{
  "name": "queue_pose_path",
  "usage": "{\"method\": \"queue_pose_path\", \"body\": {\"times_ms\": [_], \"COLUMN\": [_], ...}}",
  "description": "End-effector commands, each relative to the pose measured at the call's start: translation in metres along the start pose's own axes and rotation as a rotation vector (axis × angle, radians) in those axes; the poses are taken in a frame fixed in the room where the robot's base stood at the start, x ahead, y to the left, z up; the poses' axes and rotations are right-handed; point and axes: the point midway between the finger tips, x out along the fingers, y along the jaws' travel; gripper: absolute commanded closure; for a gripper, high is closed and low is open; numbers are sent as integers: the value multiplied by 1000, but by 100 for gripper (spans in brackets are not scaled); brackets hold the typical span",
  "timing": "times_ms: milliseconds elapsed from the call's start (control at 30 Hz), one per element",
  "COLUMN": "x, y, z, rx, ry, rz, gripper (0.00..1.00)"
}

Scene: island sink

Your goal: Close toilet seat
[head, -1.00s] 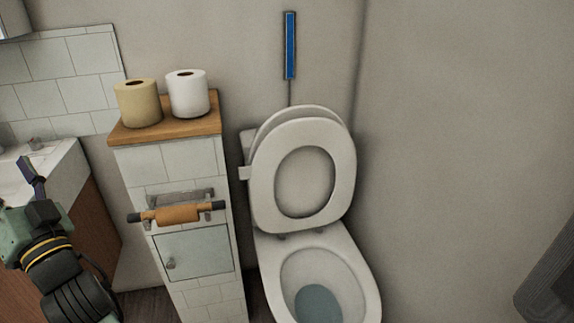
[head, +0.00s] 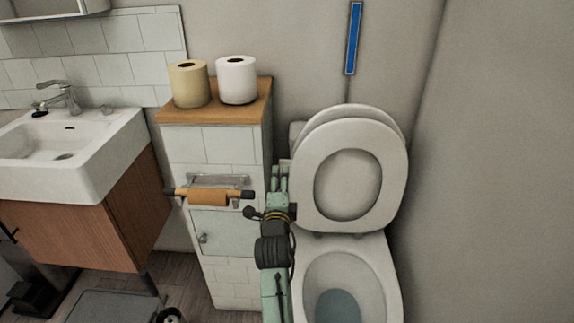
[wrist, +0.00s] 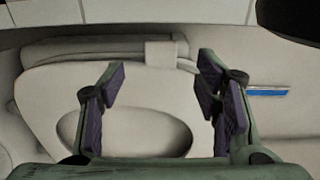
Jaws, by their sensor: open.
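The white toilet seat (head: 392,175) stands raised, leaning back against the raised lid (head: 352,110) behind it. The open bowl (head: 392,262) lies below, with bluish water inside. My gripper (head: 280,172) is just left of the raised seat in the head view, overlapping the cabinet's right side. It looks apart from the seat, though the exact gap cannot be told. In the wrist view, my gripper (wrist: 160,84) has its purple-padded fingers wide apart with nothing between them. The seat (wrist: 58,92) and its oval opening fill the view behind the fingers.
A tiled cabinet (head: 225,265) stands left of the toilet, with two paper rolls (head: 236,80) on top and a roll holder (head: 208,196) on its front. A sink (head: 75,155) is farther left. A wall bounds the right side.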

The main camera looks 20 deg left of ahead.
Motion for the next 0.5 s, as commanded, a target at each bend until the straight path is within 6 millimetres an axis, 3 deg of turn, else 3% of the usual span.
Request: {"method": "queue_pose_path", "body": {"times_ms": [300, 500], "x": [61, 85], "y": [-4, -2], "z": [-1, 0], "rx": [-1, -2], "ry": [2, 0], "rz": [0, -1], "gripper": [43, 43]}}
